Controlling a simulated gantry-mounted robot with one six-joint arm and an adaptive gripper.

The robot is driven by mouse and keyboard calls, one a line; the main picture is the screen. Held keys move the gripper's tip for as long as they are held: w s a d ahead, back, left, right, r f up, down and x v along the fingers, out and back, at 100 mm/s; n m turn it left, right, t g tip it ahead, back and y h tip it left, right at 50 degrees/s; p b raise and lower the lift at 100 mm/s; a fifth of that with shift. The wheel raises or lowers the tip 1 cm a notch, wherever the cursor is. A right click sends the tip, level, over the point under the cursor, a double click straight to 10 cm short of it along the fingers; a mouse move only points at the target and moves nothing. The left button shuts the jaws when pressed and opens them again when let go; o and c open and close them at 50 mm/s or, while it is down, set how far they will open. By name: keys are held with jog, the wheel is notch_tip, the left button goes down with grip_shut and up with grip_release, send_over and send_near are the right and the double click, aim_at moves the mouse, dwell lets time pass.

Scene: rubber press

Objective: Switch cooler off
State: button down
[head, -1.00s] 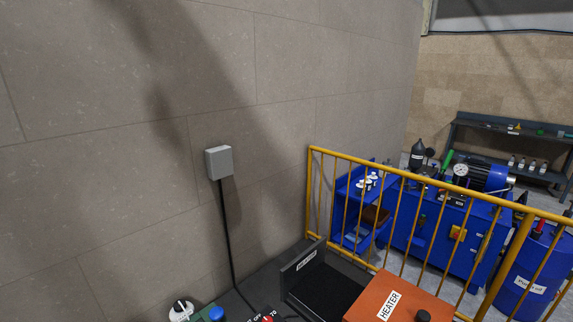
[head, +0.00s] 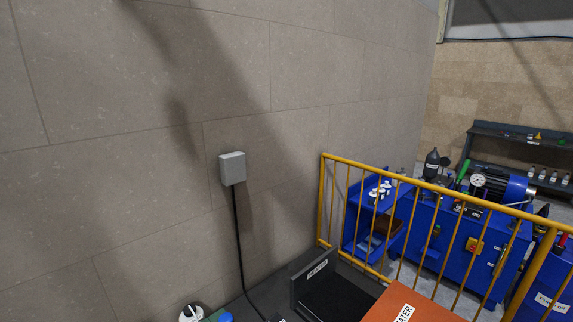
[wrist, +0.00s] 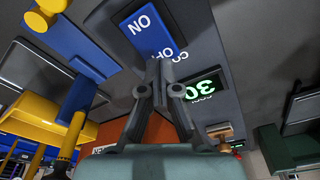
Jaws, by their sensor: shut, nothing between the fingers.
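In the wrist view, a blue rocker switch (wrist: 165,38) marked ON, with its other lettering partly hidden, sits on a dark grey panel (wrist: 205,45). My gripper (wrist: 160,64) is shut and empty, its fingertips at the lower edge of the blue switch. I cannot tell whether they touch it. Beside it, a black display (wrist: 203,90) shows a green 30. The lettering near the display and under the fingers is partly covered. My gripper is not in the head view.
In the head view, a yellow railing (head: 378,180) stands behind an orange box (head: 410,305) with a partly cut-off label. A grey wall box (head: 232,168) has a black cable running down. The wrist view shows a yellow part (wrist: 40,110) at left and a dark green block (wrist: 285,150) at right.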

jog(key=shift+f+b, duration=0.7)
jog(key=shift+f, duration=0.45)
dwell(0.4)
notch_tip(320, 180, up, 7)
jog(key=p, duration=0.7)
jog(key=shift+r, duration=0.15)
